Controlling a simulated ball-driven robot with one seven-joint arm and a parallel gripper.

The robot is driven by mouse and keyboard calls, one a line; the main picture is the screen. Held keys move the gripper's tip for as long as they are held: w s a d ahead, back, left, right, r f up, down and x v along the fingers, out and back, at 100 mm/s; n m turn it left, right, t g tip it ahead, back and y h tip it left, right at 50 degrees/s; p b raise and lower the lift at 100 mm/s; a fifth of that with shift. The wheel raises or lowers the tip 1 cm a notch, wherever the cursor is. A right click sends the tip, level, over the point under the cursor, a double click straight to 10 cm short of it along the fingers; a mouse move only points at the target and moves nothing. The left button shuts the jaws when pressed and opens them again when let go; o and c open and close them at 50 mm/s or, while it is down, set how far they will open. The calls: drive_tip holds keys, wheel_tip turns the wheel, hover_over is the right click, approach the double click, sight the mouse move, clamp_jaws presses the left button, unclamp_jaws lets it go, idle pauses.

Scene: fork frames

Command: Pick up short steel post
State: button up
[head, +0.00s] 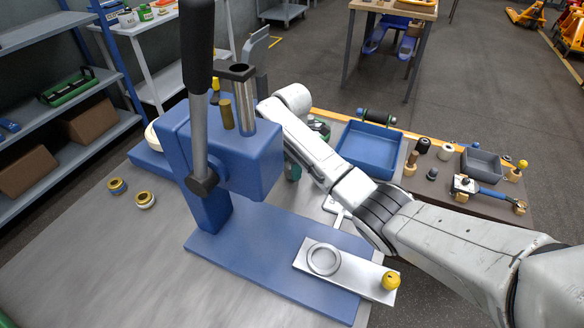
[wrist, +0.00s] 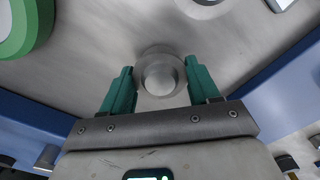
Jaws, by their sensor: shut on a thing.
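The short steel post (wrist: 160,78) is a round grey piece with a domed top and a wider ring around it, seen nearly end-on in the wrist view. My gripper (wrist: 158,92) has a green finger on each side of it and is shut on it. Whether the post still touches the grey surface below cannot be told. In the head view my arm reaches behind the blue press, and only a bit of green finger (head: 293,171) shows beside it. The post is hidden there.
The blue lever press (head: 225,155) stands close to my arm, with a silver plate (head: 340,272) and yellow knob (head: 390,281) in front. A blue tray (head: 370,148) and a grey bin (head: 480,164) lie right. Bare tabletop (head: 110,250) is at left.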

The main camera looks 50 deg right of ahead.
drive_tip(key=s+a+r+p, duration=0.2)
drive_tip(key=s+r+p, duration=0.7)
drive_tip(key=s+r, duration=0.3)
drive_tip(key=shift+s+a, duration=0.4)
drive_tip(key=shift+s, duration=0.45)
